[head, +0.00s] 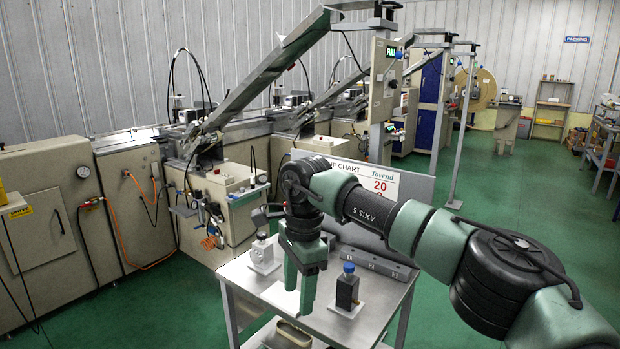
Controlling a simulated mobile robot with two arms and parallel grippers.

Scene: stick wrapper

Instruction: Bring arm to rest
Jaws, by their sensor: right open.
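My right arm reaches in from the right across the picture, bent down at the wrist. My right gripper (300,290) points downward above the metal table (381,306), its green fingers apart with nothing seen between them. My left gripper is not in view.
A chart board (412,189) stands behind the table, partly hidden by my arm. A beige oval container (291,333) is at the bottom edge. Large machines (127,200) line the back and left. Green floor (527,195) is open at right.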

